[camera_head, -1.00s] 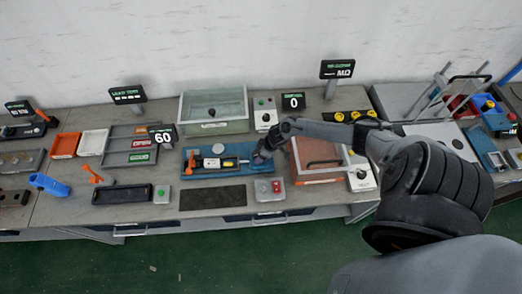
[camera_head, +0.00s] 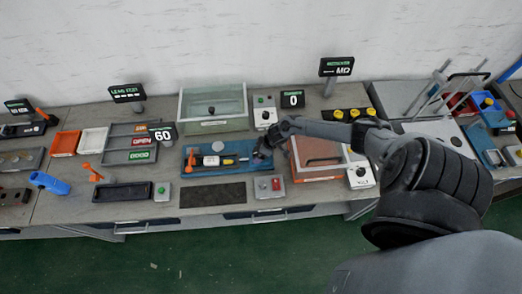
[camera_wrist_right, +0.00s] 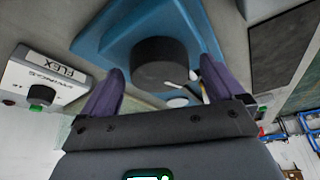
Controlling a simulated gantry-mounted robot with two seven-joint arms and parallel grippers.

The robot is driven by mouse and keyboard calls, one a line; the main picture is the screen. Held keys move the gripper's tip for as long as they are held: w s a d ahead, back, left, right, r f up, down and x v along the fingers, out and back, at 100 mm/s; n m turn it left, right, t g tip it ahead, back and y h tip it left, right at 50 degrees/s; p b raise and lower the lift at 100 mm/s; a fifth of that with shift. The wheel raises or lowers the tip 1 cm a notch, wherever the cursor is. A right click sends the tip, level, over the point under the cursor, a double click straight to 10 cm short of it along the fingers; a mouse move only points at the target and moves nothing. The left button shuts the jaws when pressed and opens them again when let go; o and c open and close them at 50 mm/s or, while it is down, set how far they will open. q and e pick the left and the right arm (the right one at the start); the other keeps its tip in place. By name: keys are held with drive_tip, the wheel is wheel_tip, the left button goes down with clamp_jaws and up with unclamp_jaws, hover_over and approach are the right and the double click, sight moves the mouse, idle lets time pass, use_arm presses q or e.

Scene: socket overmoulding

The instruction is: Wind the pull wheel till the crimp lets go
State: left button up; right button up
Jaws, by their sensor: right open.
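The pull wheel (camera_wrist_right: 165,62) is a dark round knob on a blue base (camera_wrist_right: 105,35) in the right wrist view. My right gripper (camera_wrist_right: 162,70) is open, with one purple finger on either side of the wheel; I cannot tell whether they touch it. In the head view my right gripper (camera_head: 263,151) is at the right end of the blue pull fixture (camera_head: 235,170) and mostly hides the wheel. The fixture carries an orange lever (camera_head: 192,160), a white block (camera_head: 211,161) and a yellow part (camera_head: 228,161). The crimp is too small to make out. My left gripper is not in view.
A display (camera_head: 292,99) behind the fixture reads 0. A clear-lidded box (camera_head: 213,108) stands behind it. An orange-framed box (camera_head: 320,158) stands close on the right. A red-button box (camera_head: 270,187) and a dark mat (camera_head: 212,195) lie in front.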

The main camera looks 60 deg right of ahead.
drive_tip(key=shift+r, duration=0.1)
drive_tip(key=p+v, duration=0.2)
drive_tip(key=v, duration=0.8)
drive_tip(key=shift+s+r, duration=0.2)
drive_tip(key=shift+r, duration=0.05)
drive_tip(key=shift+d, duration=0.1)
